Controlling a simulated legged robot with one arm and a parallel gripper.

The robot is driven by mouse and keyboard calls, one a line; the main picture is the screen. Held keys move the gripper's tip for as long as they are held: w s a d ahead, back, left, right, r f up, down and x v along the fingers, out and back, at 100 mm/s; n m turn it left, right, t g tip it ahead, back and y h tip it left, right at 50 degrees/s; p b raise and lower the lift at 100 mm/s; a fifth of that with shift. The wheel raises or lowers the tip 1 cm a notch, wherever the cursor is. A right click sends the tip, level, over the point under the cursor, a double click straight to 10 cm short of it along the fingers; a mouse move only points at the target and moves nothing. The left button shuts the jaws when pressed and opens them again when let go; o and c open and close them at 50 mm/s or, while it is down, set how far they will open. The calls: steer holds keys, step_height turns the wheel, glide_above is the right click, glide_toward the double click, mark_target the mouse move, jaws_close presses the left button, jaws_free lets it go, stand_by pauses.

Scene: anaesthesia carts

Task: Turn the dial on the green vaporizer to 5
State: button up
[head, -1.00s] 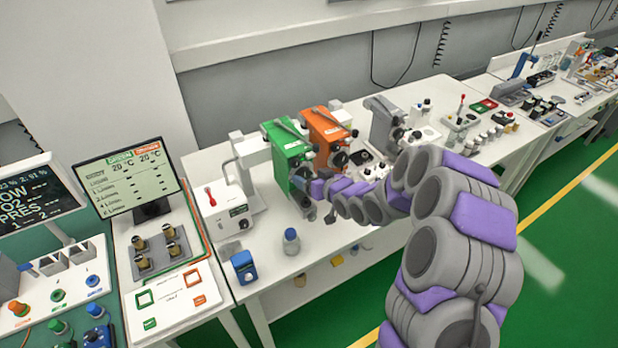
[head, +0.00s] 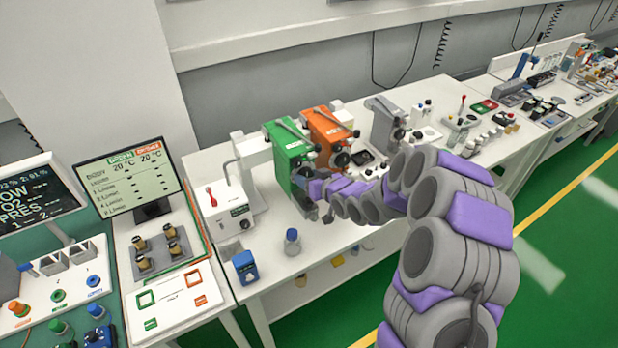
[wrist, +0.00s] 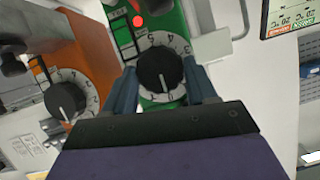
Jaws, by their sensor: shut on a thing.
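The green vaporizer (head: 287,152) stands on the white bench, and its front shows in the wrist view (wrist: 173,22). Its black dial (wrist: 160,70) sits on a white numbered ring; the white pointer line faces the bottom of the picture, near the 0. My gripper (wrist: 160,68) has one finger on each side of the dial and is shut on it. In the head view my gripper (head: 312,192) is at the front of the green vaporizer, and my purple and grey wrist hides the dial.
The orange vaporizer (head: 325,128) stands close on the right, its own dial (wrist: 62,96) beside my gripper in the wrist view. A small bottle (head: 292,243) and a blue box (head: 245,266) stand at the bench's front edge. A screen (head: 128,183) is at the left.

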steer(key=shift+f+b, duration=0.15)
steer(key=shift+b, duration=0.4)
steer(key=b, duration=0.1)
steer(key=n+h+b, duration=0.1)
steer(key=b, duration=0.1)
steer(key=shift+s+a+f+n, duration=0.1)
steer(key=shift+s+f+n, duration=0.1)
steer(key=shift+n, duration=0.1)
steer(key=n+t+b, duration=0.1)
steer(key=b, duration=0.1)
steer(key=n+h+b, duration=0.1)
steer(key=b, duration=0.2)
steer(key=shift+a+t+h, duration=0.2)
steer(key=shift+t+h, duration=0.1)
steer(key=shift+t, duration=0.1)
steer(key=n+t+h+b, duration=0.1)
steer(key=n+b, duration=0.1)
steer(key=b, duration=0.3)
steer(key=shift+s+a, duration=0.1)
steer(key=shift+a, duration=0.05)
steer(key=shift+f+n+t+h+b, duration=0.1)
steer(key=shift+n+t+h+b, duration=0.5)
steer(key=shift+n+b, duration=0.6)
steer(key=shift+s+a+f+n+t, duration=0.1)
steer(key=shift+n+t, duration=0.2)
steer(key=shift+n, duration=0.25)
steer(key=shift+a+n+t, duration=0.1)
steer(key=shift+n+t, duration=0.2)
steer(key=shift+n, duration=0.25)
